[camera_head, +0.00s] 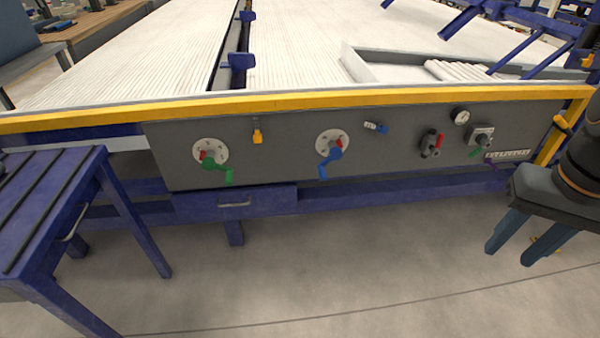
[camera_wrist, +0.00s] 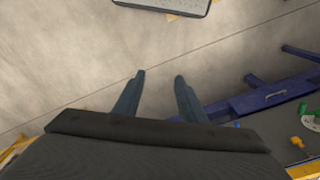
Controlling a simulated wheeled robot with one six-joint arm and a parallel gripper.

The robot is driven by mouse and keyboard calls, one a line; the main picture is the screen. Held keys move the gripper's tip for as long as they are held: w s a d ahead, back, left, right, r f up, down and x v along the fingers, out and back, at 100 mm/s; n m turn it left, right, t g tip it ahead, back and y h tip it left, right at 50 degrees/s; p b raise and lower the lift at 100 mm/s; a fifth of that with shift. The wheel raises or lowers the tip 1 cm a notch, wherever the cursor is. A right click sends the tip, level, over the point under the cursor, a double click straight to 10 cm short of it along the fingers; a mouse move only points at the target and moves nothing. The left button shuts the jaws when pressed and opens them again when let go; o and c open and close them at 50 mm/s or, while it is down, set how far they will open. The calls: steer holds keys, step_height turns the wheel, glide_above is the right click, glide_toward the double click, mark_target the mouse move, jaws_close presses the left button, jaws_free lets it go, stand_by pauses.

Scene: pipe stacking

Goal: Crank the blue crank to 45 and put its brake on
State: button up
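My gripper (camera_head: 524,243) is at the far right in the head view, low in front of the panel and well away from the crank. In the wrist view my gripper (camera_wrist: 159,78) is open and empty, with bare floor beyond the fingers.
A green crank (camera_head: 216,164) on a like dial and a yellow lever (camera_head: 257,133) are left of the blue crank. A red-handled valve (camera_head: 431,144), a gauge (camera_head: 461,116) and a switch box (camera_head: 481,136) are to its right. A blue table (camera_head: 50,215) stands at left. The front floor is clear.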

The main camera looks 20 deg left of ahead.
mark_target(324, 179)
steer(key=w+a+f+n+t+y+b, duration=0.1)
steer(key=w+a+f+t+b, duration=0.15)
steer(key=w+a+f, duration=0.5)
steer(key=w+a+f+n+t+y+b, duration=0.1)
steer(key=w+a+f+n+t, duration=0.3)
steer(key=w, duration=0.6)
steer(key=w+a+f+m+t+y+b, duration=0.15)
steer(key=w+a+f, duration=0.25)
steer(key=w+a, duration=0.45)
steer(key=a+f+n+t+y+b, duration=0.1)
steer(key=a+f+t+y, duration=0.1)
steer(key=a, duration=0.4)
steer(key=a+f+n+t+y+b, duration=0.2)
steer(key=a+f, duration=0.3)
steer(key=a, duration=0.2)
steer(key=a+f+n+t+y+b, duration=0.1)
steer(key=a+f+t+y+b, duration=0.1)
steer(key=a+f, duration=0.2)
steer(key=shift+s+a+f+n, duration=0.1)
steer(key=shift+s+a+n, duration=0.1)
steer(key=shift+a, duration=0.55)
steer(key=shift+s+a+f+n, duration=0.1)
steer(key=shift+a+n, duration=0.05)
steer(key=shift+a, duration=0.55)
steer(key=x, duration=0.2)
steer(key=b+x, duration=0.1)
steer(key=x, duration=0.4)
steer(key=shift+w+a+r, duration=0.1)
steer(key=shift+w+r, duration=0.15)
jaws_close()
